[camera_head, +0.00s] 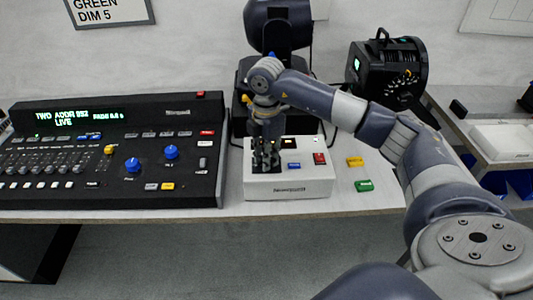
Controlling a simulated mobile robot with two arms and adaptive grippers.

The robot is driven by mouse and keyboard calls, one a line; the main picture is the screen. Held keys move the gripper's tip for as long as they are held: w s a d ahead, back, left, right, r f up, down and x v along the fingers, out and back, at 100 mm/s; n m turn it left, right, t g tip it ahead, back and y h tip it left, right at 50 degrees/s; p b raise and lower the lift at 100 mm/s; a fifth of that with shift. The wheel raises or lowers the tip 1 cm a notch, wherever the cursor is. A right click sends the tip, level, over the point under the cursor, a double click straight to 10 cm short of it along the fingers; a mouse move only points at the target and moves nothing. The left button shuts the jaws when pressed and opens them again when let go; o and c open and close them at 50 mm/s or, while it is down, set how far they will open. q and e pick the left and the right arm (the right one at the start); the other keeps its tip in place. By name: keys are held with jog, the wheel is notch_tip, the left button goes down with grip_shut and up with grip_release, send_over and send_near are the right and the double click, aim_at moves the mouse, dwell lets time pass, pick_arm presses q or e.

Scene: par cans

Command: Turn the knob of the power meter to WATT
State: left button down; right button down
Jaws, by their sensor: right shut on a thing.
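The power meter (312,176) is a white box near the table's front edge, with a small lit display, a red button and a blue button on its top. My right gripper (266,161) points down onto the left part of the meter's top. It is shut on the knob there, which its fingers hide. The knob's setting and any WATT mark cannot be read. My left gripper is not in view.
A black lighting console (115,150) stands close on the left. A yellow block (355,161) and a green block (364,185) lie to the right of the meter. Black stage lights (386,70) stand behind. The table's front right is clear.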

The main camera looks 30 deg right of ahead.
jog(key=m+p, duration=0.2)
jog(key=m, duration=0.4)
jog(key=shift+r+m, duration=0.1)
jog(key=shift+m, duration=0.3)
jog(key=shift+w, duration=0.1)
dwell(0.3)
jog(key=c, duration=1.4)
grip_release()
jog(key=shift+r, duration=0.15)
notch_tip(320, 180, up, 12)
jog(key=shift+f, duration=0.2)
